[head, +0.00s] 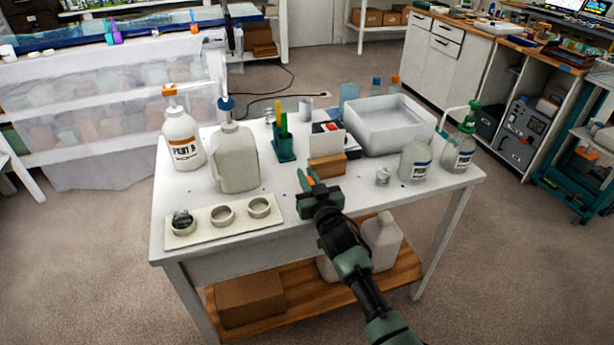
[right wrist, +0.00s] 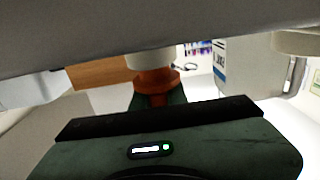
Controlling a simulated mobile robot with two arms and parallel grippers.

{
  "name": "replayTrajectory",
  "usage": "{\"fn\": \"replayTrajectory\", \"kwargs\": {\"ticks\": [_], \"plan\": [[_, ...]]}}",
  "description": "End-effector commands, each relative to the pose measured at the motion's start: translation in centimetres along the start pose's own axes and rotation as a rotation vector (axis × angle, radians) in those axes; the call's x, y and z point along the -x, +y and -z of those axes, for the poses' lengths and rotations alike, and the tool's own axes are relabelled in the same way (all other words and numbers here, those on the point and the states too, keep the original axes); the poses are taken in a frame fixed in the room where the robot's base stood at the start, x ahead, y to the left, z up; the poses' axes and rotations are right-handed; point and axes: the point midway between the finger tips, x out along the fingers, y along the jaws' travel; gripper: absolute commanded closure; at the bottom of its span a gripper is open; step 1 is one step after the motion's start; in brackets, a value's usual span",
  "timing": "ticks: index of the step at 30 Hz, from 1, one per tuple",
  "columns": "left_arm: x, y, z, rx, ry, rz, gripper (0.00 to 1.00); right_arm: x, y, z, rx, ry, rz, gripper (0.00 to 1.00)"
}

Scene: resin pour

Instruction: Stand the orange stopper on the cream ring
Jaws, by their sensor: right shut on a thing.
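My right gripper (head: 310,186) is above the front part of the white table, shut on the orange stopper (head: 315,175). In the right wrist view the stopper (right wrist: 153,82) shows a flared orange rim between the dark green jaws; a pale piece adjoins it, and I cannot tell whether it belongs to the stopper. The stopper is apart from the rings. My left gripper is not in view.
A large pale jug (head: 234,160) and a white bottle with an orange cap (head: 182,140) stand behind the board (head: 240,229). A green holder (head: 284,150), a wooden block (head: 327,166) and a white tub (head: 388,138) are behind the gripper. Bottles stand at right.

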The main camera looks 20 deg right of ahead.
Motion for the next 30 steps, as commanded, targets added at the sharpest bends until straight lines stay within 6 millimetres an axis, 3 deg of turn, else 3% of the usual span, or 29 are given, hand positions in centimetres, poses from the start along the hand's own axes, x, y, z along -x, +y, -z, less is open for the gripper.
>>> {"fn": "replayTrajectory", "kwargs": {"ticks": [30], "plan": [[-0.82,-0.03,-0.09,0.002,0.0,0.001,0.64,0.0,0.03,-1.2,0.0,0.0,-0.001,1.0]]}}
